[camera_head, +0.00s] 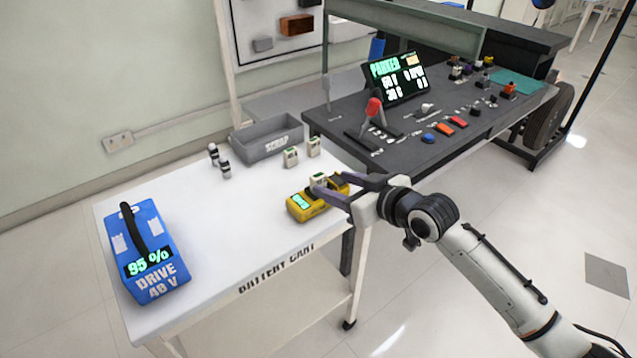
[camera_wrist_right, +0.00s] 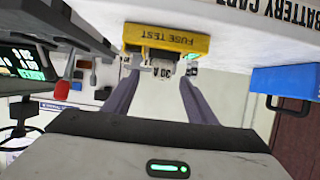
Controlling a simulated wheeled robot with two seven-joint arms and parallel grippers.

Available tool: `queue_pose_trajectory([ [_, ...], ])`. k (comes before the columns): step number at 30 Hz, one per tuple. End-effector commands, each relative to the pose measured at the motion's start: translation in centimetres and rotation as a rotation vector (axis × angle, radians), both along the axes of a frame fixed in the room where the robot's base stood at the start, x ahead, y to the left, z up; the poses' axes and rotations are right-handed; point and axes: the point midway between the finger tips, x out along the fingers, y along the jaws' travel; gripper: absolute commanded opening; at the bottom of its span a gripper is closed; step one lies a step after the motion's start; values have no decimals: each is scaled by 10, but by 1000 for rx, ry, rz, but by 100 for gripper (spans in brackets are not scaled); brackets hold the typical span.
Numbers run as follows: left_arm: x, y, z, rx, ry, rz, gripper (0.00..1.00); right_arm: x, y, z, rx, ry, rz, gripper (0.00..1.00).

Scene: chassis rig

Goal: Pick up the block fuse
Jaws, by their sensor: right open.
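A yellow fuse tester (camera_head: 300,212) with a green display sits near the right front of the white cart top. It also shows upside down in the right wrist view (camera_wrist_right: 165,38), marked FUSE TEST. A pale block fuse (camera_head: 318,180) stands at the tester; the wrist view shows its 30 A label (camera_wrist_right: 164,71). Two similar block fuses, one (camera_head: 291,158) and another (camera_head: 313,147), stand behind it. My right gripper (camera_head: 330,185) is open, its fingers either side of the block fuse at the tester. Contact cannot be told. My left gripper is not in view.
A grey scrap bin (camera_head: 268,146) stands at the back of the cart (camera_head: 200,230), with two small cylinders (camera_head: 224,169) beside it. A blue 48 V battery (camera_head: 150,262) is at left. A dark bench (camera_head: 470,130) with controls adjoins at right. The cart's middle is clear.

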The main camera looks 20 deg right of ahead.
Motion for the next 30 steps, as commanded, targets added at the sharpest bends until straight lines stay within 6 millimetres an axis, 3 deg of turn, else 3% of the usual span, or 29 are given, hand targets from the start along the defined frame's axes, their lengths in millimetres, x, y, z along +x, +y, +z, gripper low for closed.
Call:
queue_pose_trajectory([
  [9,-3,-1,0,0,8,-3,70,37,17,-14,2,-2,0,52],
  [18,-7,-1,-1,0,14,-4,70,41,19,-16,-1,-1,0,52],
  [26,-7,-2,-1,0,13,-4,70,40,18,-16,-1,0,0,8],
  [30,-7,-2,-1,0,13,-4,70,41,18,-16,-1,-1,-1,4],
])
